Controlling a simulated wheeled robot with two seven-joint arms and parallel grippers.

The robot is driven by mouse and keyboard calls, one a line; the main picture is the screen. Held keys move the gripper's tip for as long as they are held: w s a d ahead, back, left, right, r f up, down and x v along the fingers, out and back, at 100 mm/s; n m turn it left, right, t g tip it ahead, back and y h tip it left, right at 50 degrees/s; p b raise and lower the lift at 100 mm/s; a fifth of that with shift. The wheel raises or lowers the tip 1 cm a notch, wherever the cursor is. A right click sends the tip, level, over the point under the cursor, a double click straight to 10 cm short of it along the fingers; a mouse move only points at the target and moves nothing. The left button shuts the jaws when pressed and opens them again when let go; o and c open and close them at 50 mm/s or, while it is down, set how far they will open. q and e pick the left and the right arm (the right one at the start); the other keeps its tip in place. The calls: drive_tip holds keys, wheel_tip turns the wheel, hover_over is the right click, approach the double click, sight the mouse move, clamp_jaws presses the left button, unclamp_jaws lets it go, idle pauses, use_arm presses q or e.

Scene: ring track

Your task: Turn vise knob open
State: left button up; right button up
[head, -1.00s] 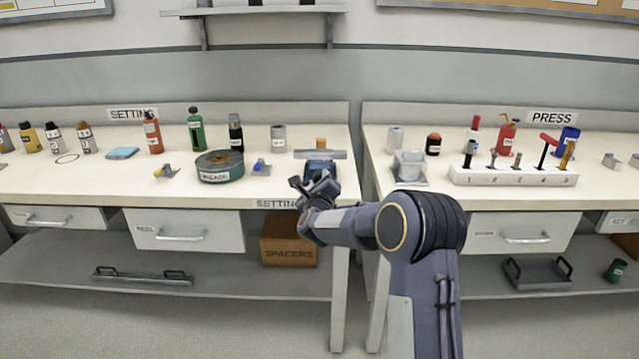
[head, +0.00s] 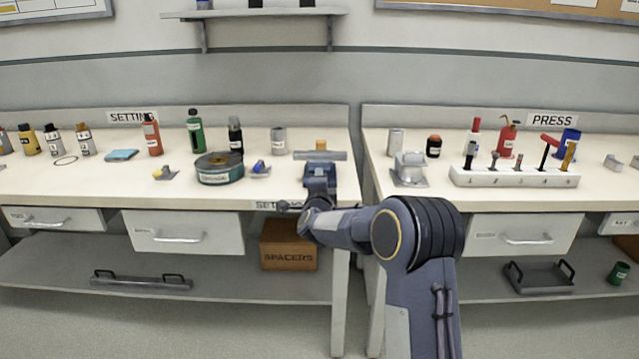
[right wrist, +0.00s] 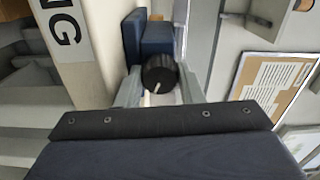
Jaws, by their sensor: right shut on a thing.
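The blue vise (head: 320,180) stands at the front right edge of the left bench, and its blue body also shows in the right wrist view (right wrist: 157,38). Its round black knob (right wrist: 160,74), with a pale pointer line towards the lower left, faces the wrist camera. My right gripper (right wrist: 160,88) is shut on the knob, with a grey finger on each side of it. In the head view my right gripper (head: 312,206) is at the bench edge just below the vise, and my arm partly hides it. My left gripper is not in view.
A grey bar (head: 320,155) lies across the top of the vise. A green round tin (head: 219,168) and a small blue-and-grey part (head: 260,168) are to its left. A gap separates this bench from the press bench (head: 480,192) on the right.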

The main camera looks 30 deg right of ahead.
drive_tip(key=n+p, duration=0.1)
drive_tip(key=n, duration=0.5)
drive_tip(key=shift+p, duration=0.35)
drive_tip(key=n+p, duration=0.2)
drive_tip(key=n, duration=0.4)
drive_tip(key=shift+f, duration=0.1)
drive_tip(key=shift+n, duration=0.4)
drive_tip(key=o, duration=1)
drive_tip(key=v, duration=0.8)
